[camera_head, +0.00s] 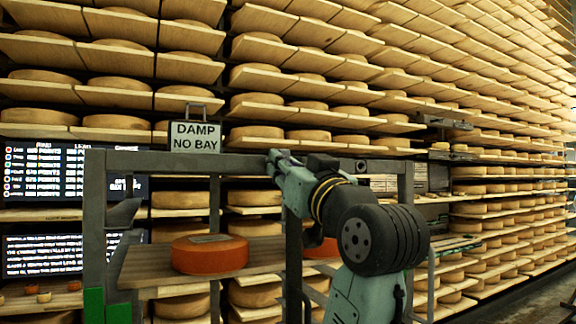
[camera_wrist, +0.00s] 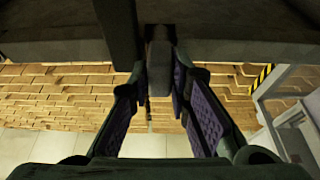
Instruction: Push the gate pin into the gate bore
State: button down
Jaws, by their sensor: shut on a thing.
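In the wrist view my gripper (camera_wrist: 160,75) has its two purple-padded fingers closing in on a dark grey piece, which looks like the gate pin (camera_wrist: 159,58). The pin's far end lies against or just under a dark beam (camera_wrist: 230,48) across the top; I cannot tell whether they touch. The gate bore is not visible in either view. In the head view my arm reaches up to the top rail of a grey metal frame (camera_head: 240,163).
An orange cheese wheel (camera_head: 209,254) sits on a wooden board (camera_head: 150,265) inside the frame. A dark post (camera_wrist: 116,30) is close left of my fingers. Cheese shelves fill the background.

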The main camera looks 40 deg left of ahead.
jog(key=c, duration=1.4)
grip_release()
jog(key=shift+w, duration=0.1)
jog(key=v, duration=1.2)
jog(key=shift+r, duration=0.1)
